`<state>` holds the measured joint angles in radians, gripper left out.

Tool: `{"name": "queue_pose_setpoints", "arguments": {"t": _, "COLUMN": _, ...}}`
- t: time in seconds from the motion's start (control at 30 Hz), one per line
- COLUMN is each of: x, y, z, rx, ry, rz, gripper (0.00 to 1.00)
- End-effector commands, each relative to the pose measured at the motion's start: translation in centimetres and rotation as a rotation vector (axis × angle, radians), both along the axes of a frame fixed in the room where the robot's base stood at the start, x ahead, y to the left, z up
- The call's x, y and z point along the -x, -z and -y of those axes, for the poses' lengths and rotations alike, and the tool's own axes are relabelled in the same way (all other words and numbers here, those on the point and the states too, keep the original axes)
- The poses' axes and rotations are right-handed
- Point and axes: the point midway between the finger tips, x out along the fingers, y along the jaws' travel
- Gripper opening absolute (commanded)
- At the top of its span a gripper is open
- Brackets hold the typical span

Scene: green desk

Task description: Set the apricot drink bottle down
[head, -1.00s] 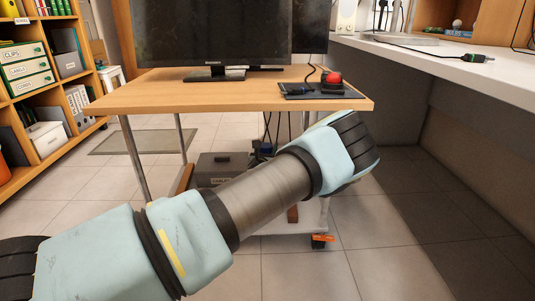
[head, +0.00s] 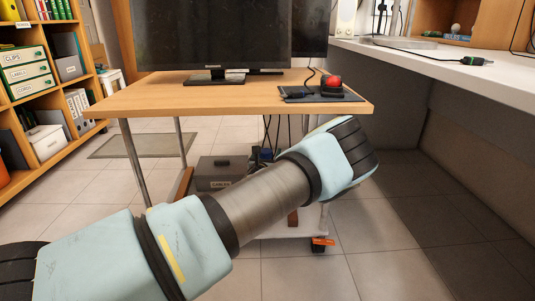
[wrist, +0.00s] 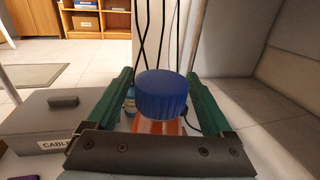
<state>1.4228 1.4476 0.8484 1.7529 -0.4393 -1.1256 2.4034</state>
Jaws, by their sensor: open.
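The apricot drink bottle (wrist: 162,127) shows in the wrist view as a blue ribbed cap over an orange body. It looks upright, and its lower part is hidden by my gripper's dark palm bar. My gripper (wrist: 160,77) is open, with one green finger on each side of the cap and a visible gap to each. I cannot see what the bottle's base rests on.
A grey lidded cable box (wrist: 52,118) stands left of the bottle. Black cables (wrist: 160,35) hang just behind it, and a small blue object (wrist: 129,104) is close behind its left side. A grey panel (wrist: 280,65) closes off the right. Monitors (head: 215,35) stand on the cart top.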

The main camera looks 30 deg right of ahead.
Motion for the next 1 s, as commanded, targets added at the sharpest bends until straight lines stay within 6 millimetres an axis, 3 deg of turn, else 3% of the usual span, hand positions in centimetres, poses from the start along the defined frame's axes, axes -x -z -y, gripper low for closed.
{"name": "queue_pose_setpoints", "arguments": {"t": 0.17, "x": 1.6, "y": -0.4, "z": -1.2, "rx": -0.004, "ry": 0.001, "rz": 0.0, "gripper": 0.85}}
{"name": "queue_pose_setpoints", "arguments": {"t": 0.6, "x": 8.2, "y": -0.3, "z": -6.5, "rx": -0.003, "ry": 0.0, "rz": 0.0, "gripper": 0.85}}
{"name": "queue_pose_setpoints", "arguments": {"t": 0.8, "x": 9.3, "y": -0.2, "z": -7.4, "rx": -0.001, "ry": 0.0, "rz": 0.001, "gripper": 0.85}}
{"name": "queue_pose_setpoints", "arguments": {"t": 1.0, "x": 9.2, "y": -0.2, "z": -7.8, "rx": 0.008, "ry": -0.013, "rz": -0.013, "gripper": 0.85}}
